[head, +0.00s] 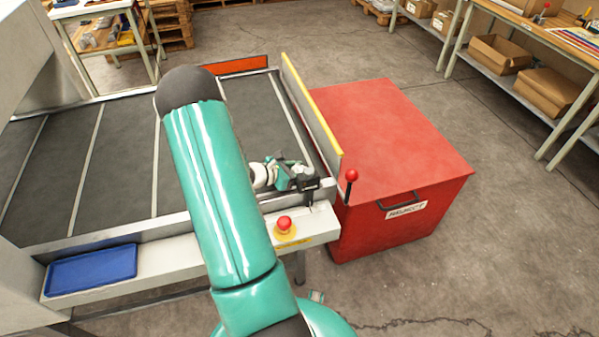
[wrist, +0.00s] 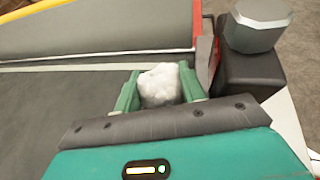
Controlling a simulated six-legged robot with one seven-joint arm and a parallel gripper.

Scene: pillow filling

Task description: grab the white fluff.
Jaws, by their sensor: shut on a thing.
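The white fluff (wrist: 160,85) is a small lumpy white clump between the two green fingers of my gripper (wrist: 160,92) in the wrist view. The fingers are shut on it, one at each side. In the head view, my gripper (head: 290,175) is over the right end of the dark conveyor, close to its front rail. I cannot clearly make out the fluff in the head view, where the arm and gripper cover that spot.
A dark conveyor belt (head: 75,170) with light cross strips runs left. A yellow-topped wall (head: 312,110) closes its right end, beside a red bin (head: 390,135). A red button (head: 284,224), a red-knobbed lever (head: 351,176) and a blue tray (head: 92,269) are along the front.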

